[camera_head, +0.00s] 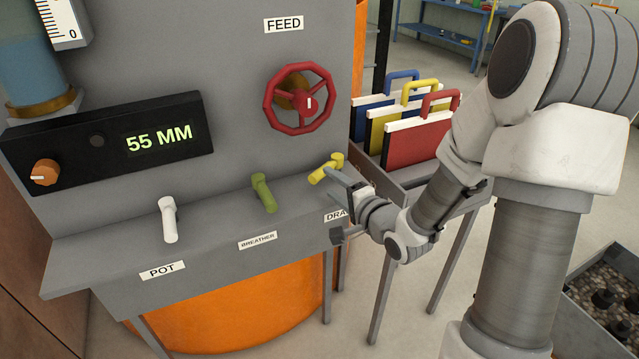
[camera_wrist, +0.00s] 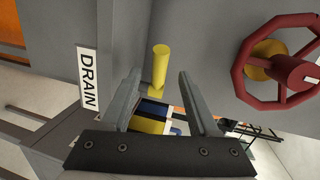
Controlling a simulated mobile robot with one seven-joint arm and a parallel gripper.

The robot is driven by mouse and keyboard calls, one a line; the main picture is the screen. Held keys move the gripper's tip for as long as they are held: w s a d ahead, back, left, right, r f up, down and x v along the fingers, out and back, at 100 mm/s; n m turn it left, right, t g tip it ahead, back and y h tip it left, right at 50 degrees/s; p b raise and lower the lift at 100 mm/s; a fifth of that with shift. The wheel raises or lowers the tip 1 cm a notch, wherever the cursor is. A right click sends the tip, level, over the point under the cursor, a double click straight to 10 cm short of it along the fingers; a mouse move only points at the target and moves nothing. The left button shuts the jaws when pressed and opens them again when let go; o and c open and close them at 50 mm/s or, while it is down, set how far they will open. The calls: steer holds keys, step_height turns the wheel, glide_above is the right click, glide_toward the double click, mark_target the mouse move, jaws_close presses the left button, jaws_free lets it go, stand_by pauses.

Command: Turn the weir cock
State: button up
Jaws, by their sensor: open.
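No label reading "weir" shows in either view. The yellow cock (camera_head: 326,169) sits at the right end of the grey ledge, above a partly hidden DRAIN label (camera_head: 336,216). The wrist view shows this cock (camera_wrist: 160,64) and the whole label (camera_wrist: 88,80). My gripper (camera_head: 336,205) is open and empty beside the yellow cock. In the wrist view the cock's handle stands between and beyond the fingertips (camera_wrist: 159,73), apart from both. A green cock (camera_head: 263,193) stands above the BREATHER label, and a white cock (camera_head: 168,220) above the POT label.
A red FEED handwheel (camera_head: 299,98) projects from the panel above the yellow cock, and shows at right in the wrist view (camera_wrist: 270,70). A display (camera_head: 110,137) reads 55 MM. Free floor lies below.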

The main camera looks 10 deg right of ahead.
mark_target(322, 177)
steer(key=x, duration=0.6)
steer(key=shift+w+a+f+b, duration=0.1)
steer(key=shift+w+a+b, duration=0.05)
steer(key=shift+w+b, duration=0.15)
jaws_close()
stand_by(1.1)
